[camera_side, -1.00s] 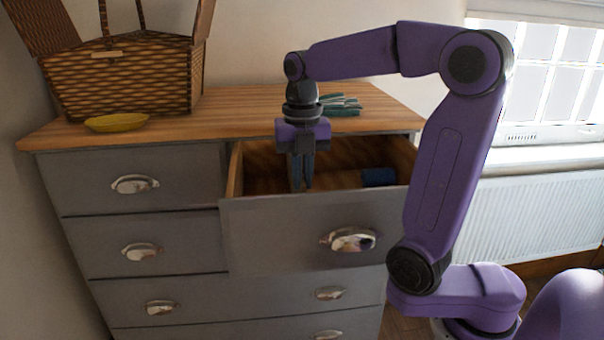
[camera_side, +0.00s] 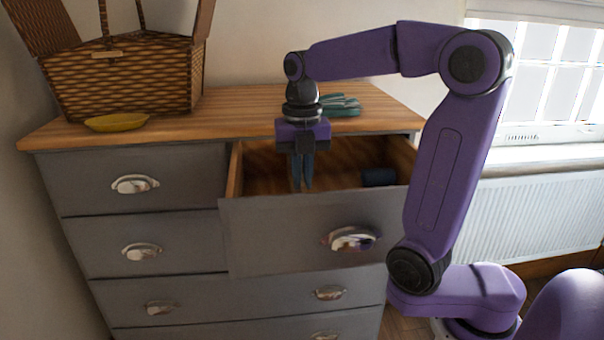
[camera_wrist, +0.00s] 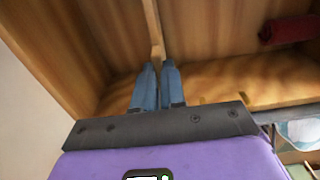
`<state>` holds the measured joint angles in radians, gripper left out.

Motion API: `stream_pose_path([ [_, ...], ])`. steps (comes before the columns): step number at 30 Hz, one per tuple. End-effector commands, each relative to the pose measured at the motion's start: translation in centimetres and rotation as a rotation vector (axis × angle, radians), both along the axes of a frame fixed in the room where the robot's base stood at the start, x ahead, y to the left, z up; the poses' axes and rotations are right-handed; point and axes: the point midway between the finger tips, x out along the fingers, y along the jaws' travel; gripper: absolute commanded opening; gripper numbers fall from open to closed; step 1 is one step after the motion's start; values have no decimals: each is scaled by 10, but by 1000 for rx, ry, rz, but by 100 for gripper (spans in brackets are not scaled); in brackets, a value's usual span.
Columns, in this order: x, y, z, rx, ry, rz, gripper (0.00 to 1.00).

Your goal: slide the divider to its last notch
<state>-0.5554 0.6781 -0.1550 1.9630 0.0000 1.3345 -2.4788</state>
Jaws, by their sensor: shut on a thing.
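The drawer (camera_side: 310,235) of the grey chest stands open. My gripper (camera_side: 302,188) reaches down into it near the front panel, left of the middle. In the wrist view, my two blue fingers (camera_wrist: 159,68) are close together on the near end of the divider (camera_wrist: 152,28), a thin wooden strip. The divider stretches away from the fingertips across the drawer floor. The fingers hide its gripped end. In the side view I cannot make the divider out clearly, and the front panel hides the fingertips. I cannot make out the notches clearly.
A dark blue roll (camera_side: 379,176) lies at the drawer's right; a dark red roll (camera_wrist: 287,30) shows in the wrist view. On the chest top (camera_side: 215,118) are a wicker basket (camera_side: 125,85), a yellow dish (camera_side: 117,123) and teal-handled items (camera_side: 342,105). The drawer walls stand close around.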

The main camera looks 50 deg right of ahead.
Motion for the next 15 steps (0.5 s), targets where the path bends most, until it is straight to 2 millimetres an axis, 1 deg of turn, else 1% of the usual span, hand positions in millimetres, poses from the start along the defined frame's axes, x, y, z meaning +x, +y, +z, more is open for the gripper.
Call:
stream_pose_path([
  [11,0,-1,1,0,-4,0,0],
  [15,-8,-10,2,-1,-6,-3,0],
])
